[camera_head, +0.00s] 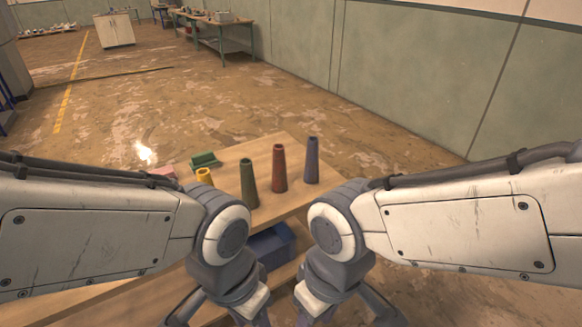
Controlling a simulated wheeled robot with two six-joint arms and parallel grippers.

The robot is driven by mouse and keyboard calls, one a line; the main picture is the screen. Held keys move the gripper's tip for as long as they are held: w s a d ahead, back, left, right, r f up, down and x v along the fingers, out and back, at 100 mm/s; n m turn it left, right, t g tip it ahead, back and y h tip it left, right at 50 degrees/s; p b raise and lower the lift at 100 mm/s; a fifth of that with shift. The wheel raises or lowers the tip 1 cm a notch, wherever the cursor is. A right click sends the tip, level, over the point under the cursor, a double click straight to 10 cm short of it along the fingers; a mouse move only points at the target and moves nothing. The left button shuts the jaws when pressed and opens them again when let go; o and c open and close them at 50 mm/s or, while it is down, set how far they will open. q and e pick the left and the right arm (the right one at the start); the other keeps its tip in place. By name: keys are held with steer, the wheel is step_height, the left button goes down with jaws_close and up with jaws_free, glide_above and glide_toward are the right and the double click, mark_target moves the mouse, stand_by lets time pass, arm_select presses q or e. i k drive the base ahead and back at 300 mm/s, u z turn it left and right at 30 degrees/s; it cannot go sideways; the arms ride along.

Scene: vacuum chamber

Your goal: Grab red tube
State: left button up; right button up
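The red tube (279,168) stands upright on a wooden table (225,158), between a green tube (249,184) on its left and a purple-grey tube (312,160) on its right. My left gripper (220,318) and my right gripper (345,318) are at the bottom of the head view, in front of and below the tabletop, apart from the red tube. The lower ends of both grippers are cut off by the frame, so their fingertips and any opening between them are hidden.
A yellow tube (204,177), a green block (205,161) and a pink piece (163,171) are on the table's left part. A blue bin (271,245) sits on a lower shelf. Open floor lies beyond; a workbench (222,22) and white cabinet (114,29) stand far back.

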mark_target(279, 186)
steer(key=u, duration=0.35)
steer(key=i, duration=1.35)
steer(key=z, duration=0.55)
